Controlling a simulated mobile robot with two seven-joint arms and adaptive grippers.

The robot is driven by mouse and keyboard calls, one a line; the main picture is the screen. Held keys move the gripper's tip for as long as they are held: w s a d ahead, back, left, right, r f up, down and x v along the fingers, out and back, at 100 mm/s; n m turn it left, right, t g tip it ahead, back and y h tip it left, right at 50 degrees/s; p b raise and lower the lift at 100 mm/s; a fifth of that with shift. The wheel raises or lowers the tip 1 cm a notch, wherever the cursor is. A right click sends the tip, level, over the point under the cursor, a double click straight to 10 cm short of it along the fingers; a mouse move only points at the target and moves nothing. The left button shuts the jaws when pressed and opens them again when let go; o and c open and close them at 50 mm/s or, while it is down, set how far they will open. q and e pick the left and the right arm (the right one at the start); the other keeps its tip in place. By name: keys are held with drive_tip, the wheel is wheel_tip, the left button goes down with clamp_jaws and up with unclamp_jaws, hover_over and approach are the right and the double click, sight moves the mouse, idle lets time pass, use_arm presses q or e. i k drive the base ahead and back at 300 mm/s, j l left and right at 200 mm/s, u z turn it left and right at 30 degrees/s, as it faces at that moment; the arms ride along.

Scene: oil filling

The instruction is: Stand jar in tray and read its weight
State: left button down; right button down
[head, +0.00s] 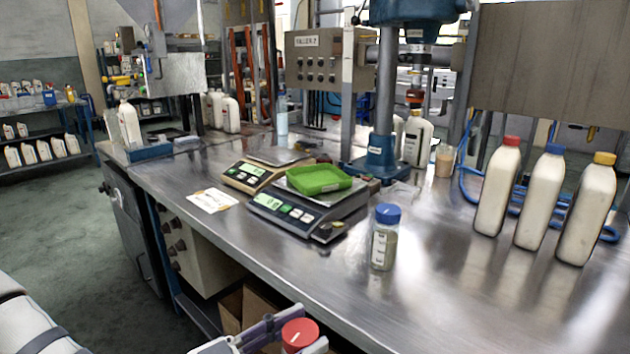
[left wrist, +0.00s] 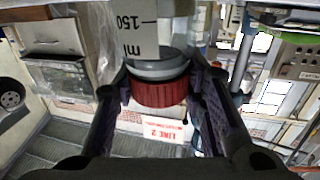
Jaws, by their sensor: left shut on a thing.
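The green tray (head: 322,179) lies on the pan of the front scale (head: 308,205), whose lit green display (head: 268,203) has digits too small to read surely. My left gripper (head: 278,338) is at the bottom edge of the head view, in front of the bench and well away from the tray. It is shut on a red-capped jar (head: 300,334); the left wrist view shows the red cap (left wrist: 161,92) between the fingers and the clear body marked 150 ml (left wrist: 137,30). Most of the jar is hidden or cut off in the head view. My right gripper is not in view.
A blue-capped jar (head: 385,238) stands on the steel bench (head: 440,290), right of the scale. A second scale (head: 265,172) is behind left, with a white card (head: 212,200) nearby. Several white bottles (head: 541,195) stand at right. The front middle of the bench is clear.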

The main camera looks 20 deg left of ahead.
sight(318, 182)
drive_tip(key=j+z, duration=0.25)
drive_tip(key=j, duration=0.5)
drive_tip(key=j+z, duration=0.25)
drive_tip(key=j, duration=0.5)
drive_tip(key=k+j+z, duration=0.2)
drive_tip(key=j, duration=0.55)
drive_tip(key=i, duration=0.05)
